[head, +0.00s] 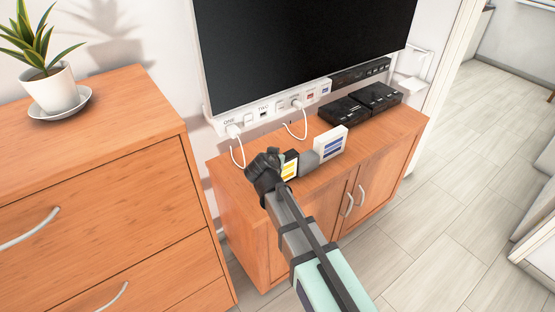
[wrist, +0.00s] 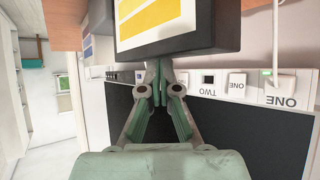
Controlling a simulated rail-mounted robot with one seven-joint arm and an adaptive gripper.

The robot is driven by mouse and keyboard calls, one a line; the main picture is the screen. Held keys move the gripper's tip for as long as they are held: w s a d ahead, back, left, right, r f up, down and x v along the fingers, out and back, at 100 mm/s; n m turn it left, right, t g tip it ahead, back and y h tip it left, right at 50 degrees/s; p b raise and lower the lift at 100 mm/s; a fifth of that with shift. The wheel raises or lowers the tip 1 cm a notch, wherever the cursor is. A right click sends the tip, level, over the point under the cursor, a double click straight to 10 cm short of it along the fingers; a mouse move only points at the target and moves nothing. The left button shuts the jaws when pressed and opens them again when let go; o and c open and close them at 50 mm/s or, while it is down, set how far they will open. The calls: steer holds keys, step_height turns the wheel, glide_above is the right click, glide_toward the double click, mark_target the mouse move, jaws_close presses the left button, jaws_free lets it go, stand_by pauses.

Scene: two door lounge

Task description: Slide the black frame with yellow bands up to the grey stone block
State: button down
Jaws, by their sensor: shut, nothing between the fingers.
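The black frame with yellow bands (head: 291,168) stands upright on the low wooden cabinet, just left of the grey stone block (head: 309,161) in the head view. The two look very close; I cannot tell whether they touch. My gripper (head: 266,168) is at the frame's left side, and its fingertips are hard to make out there. In the wrist view my gripper (wrist: 163,80) is shut and empty, with the black frame (wrist: 160,20) close by at the top. Contact between fingers and frame is unclear.
A white frame with blue bands (head: 330,145) stands right of the block. Black boxes (head: 362,103) sit farther right on the cabinet (head: 385,130). A white socket strip (head: 265,108) with plugged cables runs behind, under a large screen (head: 300,50). A taller dresser (head: 90,150) stands left.

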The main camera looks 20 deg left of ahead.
steer(key=shift+s+d+f, duration=0.1)
steer(key=shift+s+f, duration=0.05)
steer(key=shift+f, duration=0.35)
steer(key=shift+s+d+b, duration=0.1)
steer(key=shift+s+b, duration=0.3)
steer(key=shift+b, duration=0.25)
steer(key=shift+a+r, duration=0.2)
steer(key=shift+r, duration=0.5)
steer(key=shift+d+b, duration=0.1)
steer(key=shift+b, duration=0.25)
